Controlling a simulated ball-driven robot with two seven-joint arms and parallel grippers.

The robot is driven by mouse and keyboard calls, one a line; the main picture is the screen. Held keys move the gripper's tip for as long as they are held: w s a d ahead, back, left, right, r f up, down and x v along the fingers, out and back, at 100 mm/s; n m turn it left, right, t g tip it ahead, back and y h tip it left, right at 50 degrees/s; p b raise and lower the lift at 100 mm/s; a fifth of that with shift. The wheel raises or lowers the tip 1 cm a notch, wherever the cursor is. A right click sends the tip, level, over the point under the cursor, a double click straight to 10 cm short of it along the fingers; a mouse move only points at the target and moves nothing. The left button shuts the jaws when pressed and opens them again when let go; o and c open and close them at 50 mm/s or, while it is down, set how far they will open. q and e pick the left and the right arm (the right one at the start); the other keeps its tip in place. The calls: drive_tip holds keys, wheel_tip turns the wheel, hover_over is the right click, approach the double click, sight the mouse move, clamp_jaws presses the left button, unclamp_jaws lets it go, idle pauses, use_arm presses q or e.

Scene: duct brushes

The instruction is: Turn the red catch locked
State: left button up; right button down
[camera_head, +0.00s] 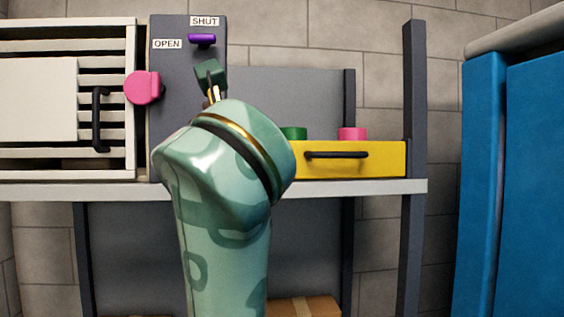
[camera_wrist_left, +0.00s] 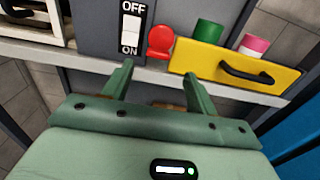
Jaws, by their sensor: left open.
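A red rounded piece (camera_wrist_left: 160,42), the only red thing I see, stands beside the OFF/ON switch (camera_wrist_left: 131,30) in the left wrist view. I cannot tell which way it is turned. It is not seen in the head view, where my arm covers that area. A pink catch-like knob (camera_head: 143,88) sits at the right edge of the white slatted door (camera_head: 60,165). My left gripper (camera_wrist_left: 157,75) is open and empty, its fingers pointing toward the shelf below the switch and red piece. My right gripper is out of view.
A purple lever (camera_head: 201,39) sits under the SHUT label on the grey panel (camera_head: 180,75). A yellow drawer (camera_head: 375,160) with a black handle is right of my arm, with green (camera_head: 293,133) and pink (camera_head: 352,134) pieces behind. A blue cabinet (camera_head: 520,180) stands far right.

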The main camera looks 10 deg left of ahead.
use_arm(q)
drive_tip(key=p+x, duration=0.1)
drive_tip(key=x, duration=0.5)
drive_tip(key=shift+w+a, duration=0.15)
drive_tip(key=shift+w, duration=0.15)
drive_tip(key=shift+s+r, duration=0.1)
drive_tip(key=c, duration=1)
